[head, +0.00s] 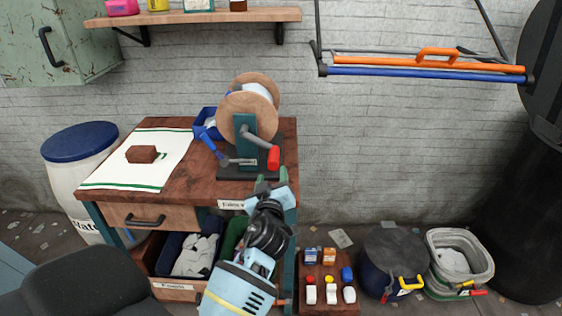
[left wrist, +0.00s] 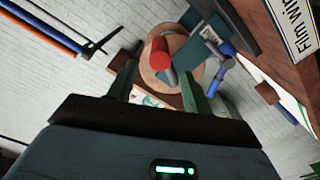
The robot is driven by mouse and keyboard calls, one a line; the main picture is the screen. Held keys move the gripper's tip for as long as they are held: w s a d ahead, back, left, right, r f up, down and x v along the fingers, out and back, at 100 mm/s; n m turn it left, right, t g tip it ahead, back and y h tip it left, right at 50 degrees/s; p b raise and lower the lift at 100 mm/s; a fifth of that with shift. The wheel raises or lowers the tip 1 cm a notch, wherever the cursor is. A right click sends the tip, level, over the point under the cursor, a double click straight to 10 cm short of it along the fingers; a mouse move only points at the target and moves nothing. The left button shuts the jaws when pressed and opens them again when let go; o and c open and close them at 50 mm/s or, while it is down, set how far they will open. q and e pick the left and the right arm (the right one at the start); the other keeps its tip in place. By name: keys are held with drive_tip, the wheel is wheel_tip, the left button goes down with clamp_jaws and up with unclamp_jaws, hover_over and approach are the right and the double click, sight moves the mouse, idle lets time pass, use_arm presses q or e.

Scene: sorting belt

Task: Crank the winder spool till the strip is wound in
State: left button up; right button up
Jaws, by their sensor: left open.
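The winder spool (head: 236,103) stands on the wooden table, with round wooden flanges and something white between them. A teal post (head: 241,128) on a dark base carries it. The grey crank arm ends in a red crank handle (head: 274,160), low on the right. In the left wrist view the red handle (left wrist: 159,50) shows beyond the fingertips, in the gap between them. My left gripper (head: 272,180) is open and empty, just below and in front of the handle, apparently apart from it. I cannot make out a loose end of the strip. My right gripper is not in view.
A blue-handled tool (head: 210,146) lies left of the post, and a blue bin (head: 199,126) stands behind it. A white cloth with a brown block (head: 142,154) covers the table's left. A wall rail with an orange bar (head: 430,64) hangs at the right. An office chair (head: 70,282) is front left.

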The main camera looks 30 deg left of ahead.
sight(273, 162)
use_arm(q)
drive_tip(key=shift+p+x, duration=0.3)
drive_tip(key=shift+x, duration=3.55)
clamp_jaws()
